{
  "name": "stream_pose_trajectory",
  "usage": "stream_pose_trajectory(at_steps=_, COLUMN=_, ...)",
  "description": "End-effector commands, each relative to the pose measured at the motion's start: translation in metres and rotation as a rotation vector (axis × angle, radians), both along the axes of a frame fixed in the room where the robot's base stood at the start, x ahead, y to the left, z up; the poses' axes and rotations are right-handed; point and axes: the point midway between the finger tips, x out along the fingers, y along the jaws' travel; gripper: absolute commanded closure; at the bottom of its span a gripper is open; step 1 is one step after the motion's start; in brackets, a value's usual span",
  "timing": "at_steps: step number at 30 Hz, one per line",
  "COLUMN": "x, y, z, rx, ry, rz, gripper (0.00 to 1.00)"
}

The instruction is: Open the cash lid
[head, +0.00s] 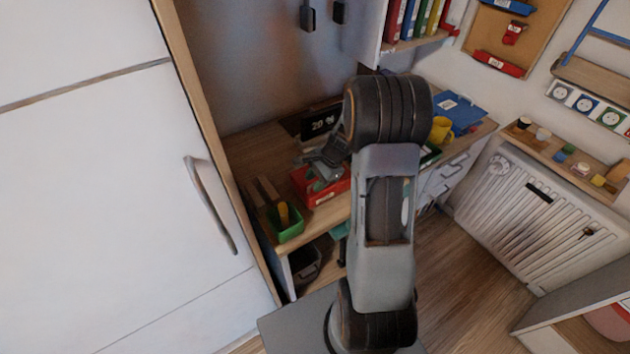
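A red box (328,194), which looks like the cash box, sits on the wooden desk in the head view. My arm stands in front of its right side, so that part is hidden. My grey gripper (318,176) is at the top of the red box and covers much of it. I cannot tell whether it touches the box, or whether its fingers are open or shut. The lid's position cannot be made out clearly behind the gripper.
A green bin (287,233) with a yellow item stands at the desk's left front. A dark display (321,123) is behind the box. A yellow mug (441,130) and blue folder (462,112) are at the right. A white cabinet (110,190) rises close on the left.

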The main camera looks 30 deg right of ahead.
Motion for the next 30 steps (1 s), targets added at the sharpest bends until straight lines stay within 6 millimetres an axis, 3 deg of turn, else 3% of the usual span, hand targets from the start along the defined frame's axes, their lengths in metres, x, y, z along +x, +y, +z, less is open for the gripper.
stream_pose_trajectory(at_steps=11, x=0.0002, y=0.0018, z=-0.0035, rx=0.001, ry=0.001, rz=0.001, gripper=0.62)
stream_pose_trajectory(at_steps=23, x=0.0002, y=0.0017, z=-0.0033, rx=0.0, ry=0.001, rz=0.0, gripper=1.0)
stream_pose_trajectory(at_steps=30, x=0.0001, y=0.0017, z=-0.0033, rx=0.001, ry=0.001, rz=0.001, gripper=1.0)
